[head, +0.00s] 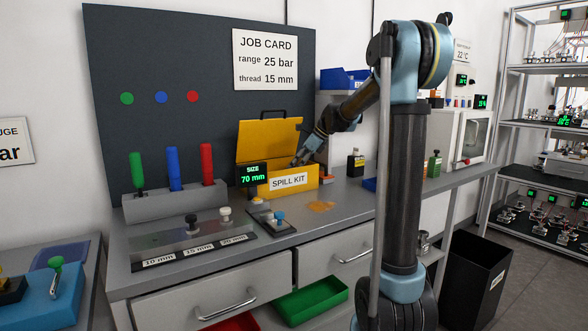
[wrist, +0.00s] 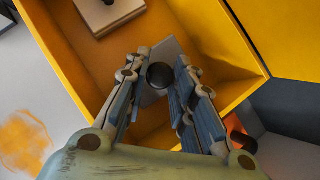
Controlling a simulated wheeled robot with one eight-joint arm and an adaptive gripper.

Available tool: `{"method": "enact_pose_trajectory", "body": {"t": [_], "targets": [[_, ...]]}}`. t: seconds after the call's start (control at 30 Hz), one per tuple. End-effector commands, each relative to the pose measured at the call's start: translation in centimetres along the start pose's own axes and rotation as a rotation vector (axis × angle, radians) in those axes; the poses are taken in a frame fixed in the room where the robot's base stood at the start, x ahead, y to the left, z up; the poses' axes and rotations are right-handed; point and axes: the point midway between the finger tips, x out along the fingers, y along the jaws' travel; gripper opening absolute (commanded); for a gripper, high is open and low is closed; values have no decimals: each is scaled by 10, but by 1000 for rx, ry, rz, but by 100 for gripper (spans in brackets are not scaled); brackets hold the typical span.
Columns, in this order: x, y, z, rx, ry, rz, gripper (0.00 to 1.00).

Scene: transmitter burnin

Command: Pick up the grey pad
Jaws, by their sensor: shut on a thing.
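The yellow spill kit box (head: 291,186) stands on the bench with its lid raised. My gripper (head: 298,162) reaches down into it from the right. In the wrist view the grey pad (wrist: 176,48) is inside the box, a flat pale-grey piece with a dark round knob (wrist: 160,76). My gripper (wrist: 158,88) is shut on the grey pad at its knob, with a finger on each side. Much of the pad is hidden by the fingers. In the head view the box wall hides the pad.
A tan block with a dark knob (wrist: 105,14) lies in the same box. The box's walls and raised lid (head: 268,140) are close around my gripper. A small display (head: 252,175) stands at the box's left. An orange spill (head: 321,207) lies on the bench in front.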

Motion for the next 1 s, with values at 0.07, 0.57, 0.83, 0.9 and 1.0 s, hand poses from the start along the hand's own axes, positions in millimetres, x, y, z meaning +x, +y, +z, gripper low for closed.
{"method": "enact_pose_trajectory", "body": {"t": [0.07,0.57,0.83,0.9,1.0], "targets": [[-1,0,-4,3,-35,-1,1],[-61,0,16,1,-64,-1,1],[-110,0,33,2,-64,-2,1],[-117,-1,18,4,-63,-3,1],[-129,-1,1,4,-63,-4,1]]}}
